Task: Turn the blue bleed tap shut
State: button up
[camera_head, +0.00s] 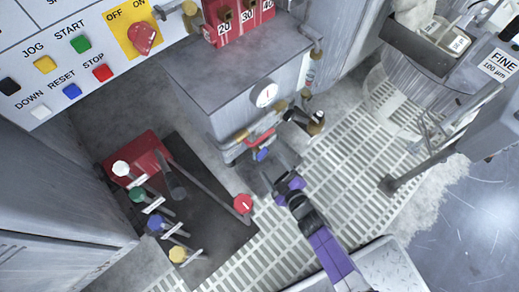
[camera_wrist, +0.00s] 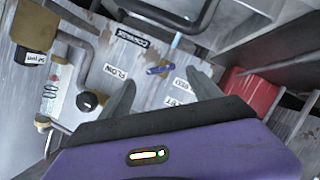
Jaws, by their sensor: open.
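The blue bleed tap (camera_head: 262,154) is a small blue handle low on the front of the grey cabinet. In the wrist view the blue tap (camera_wrist: 160,69) lies slightly tilted across the picture, against a worn grey panel with small white labels. My gripper (camera_head: 278,174) is purple and dark grey and sits just below and right of the tap in the head view. In the wrist view the two dark fingers of my gripper (camera_wrist: 160,80) are spread, one to each side of the tap, with nothing between them. Contact with the tap is not visible.
A black knob (camera_wrist: 87,101) and a clear sight tube (camera_wrist: 58,88) are left of the fingers in the wrist view. A red part (camera_wrist: 248,92) is at right. The grey cabinet (camera_head: 215,75) stands above a pale grating (camera_head: 340,170). A red-knobbed lever (camera_head: 243,203) stands left of my arm.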

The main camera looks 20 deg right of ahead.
aim_at(263, 153)
jog(key=shift+w+a+f, duration=0.15)
jog(key=shift+w+a, duration=0.05)
jog(key=shift+w, duration=0.1)
jog(key=b+x, duration=0.3)
jog(key=x, duration=0.3)
jog(key=shift+f+b, duration=0.1)
jog(key=shift+b, duration=0.25)
jog(key=shift+w, duration=0.55)
jog(key=c, duration=1.4)
